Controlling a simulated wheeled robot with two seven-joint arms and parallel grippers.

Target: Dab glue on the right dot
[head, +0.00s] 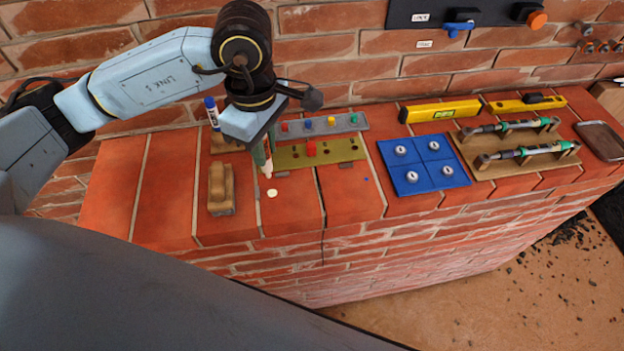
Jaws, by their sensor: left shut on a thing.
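My left gripper (264,143) is shut on a glue bottle (268,168), with its pale nozzle pointing down. It is held over the top of the brick wall, near the left end of the olive strip. A cream-white glue dab (272,193) lies on the brick just below the nozzle. The tip looks a little above the dab, with a small gap. A small blue dot (366,179) shows on the brick further right, with no glue visible on it. The gripper hides part of the bottle. My right gripper is not in view.
An olive strip (345,150) with a red peg and a grey strip (345,123) with coloured pegs lie behind. A wooden block (221,190) is to the left, a blue plate (430,182) to the right. Brick between dab and blue dot is clear.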

